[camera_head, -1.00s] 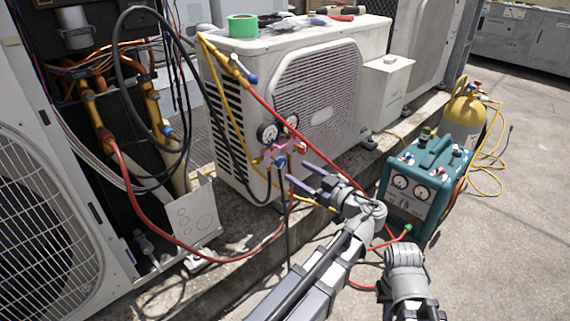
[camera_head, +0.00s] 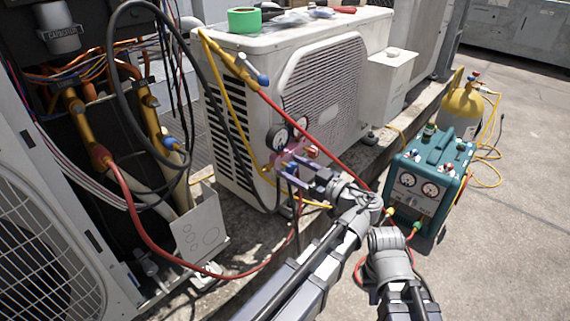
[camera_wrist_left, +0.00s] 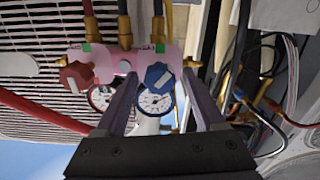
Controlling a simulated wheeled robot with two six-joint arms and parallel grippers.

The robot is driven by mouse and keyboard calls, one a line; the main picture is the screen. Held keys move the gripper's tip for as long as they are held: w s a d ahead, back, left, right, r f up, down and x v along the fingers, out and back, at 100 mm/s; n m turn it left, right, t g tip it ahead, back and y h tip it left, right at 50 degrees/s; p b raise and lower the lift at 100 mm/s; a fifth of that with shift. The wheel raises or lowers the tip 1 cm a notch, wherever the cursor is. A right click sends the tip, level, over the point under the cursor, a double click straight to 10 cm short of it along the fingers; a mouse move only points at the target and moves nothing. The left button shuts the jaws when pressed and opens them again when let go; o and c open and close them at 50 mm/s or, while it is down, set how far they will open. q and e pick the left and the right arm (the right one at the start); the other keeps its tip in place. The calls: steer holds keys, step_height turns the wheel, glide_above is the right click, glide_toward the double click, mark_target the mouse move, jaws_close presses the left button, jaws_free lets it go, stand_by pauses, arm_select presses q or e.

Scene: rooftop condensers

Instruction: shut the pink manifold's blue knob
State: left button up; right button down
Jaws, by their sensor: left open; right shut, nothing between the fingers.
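The pink manifold (camera_head: 297,152) hangs at the front corner of the white condenser, with two gauges on it. In the left wrist view its pink body (camera_wrist_left: 115,60) crosses the top, with the blue knob (camera_wrist_left: 158,76) on the right and a red knob (camera_wrist_left: 77,76) on the left. My left gripper (camera_head: 288,174) is at the manifold; it also shows in the left wrist view (camera_wrist_left: 158,82). Its fingers are open, and the blue knob appears between the fingertips with a gap on each side. Depth contact cannot be told. My right arm shows at lower right, but its fingers are not visible.
Red, yellow and black hoses run around the manifold; a red hose (camera_head: 322,146) crosses in front of the condenser (camera_head: 225,140). A teal recovery machine (camera_head: 432,180) and a yellow cylinder (camera_head: 462,105) stand at right. Open pavement lies beyond.

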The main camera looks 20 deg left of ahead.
arm_select(q)
jaws_close()
stand_by(0.6)
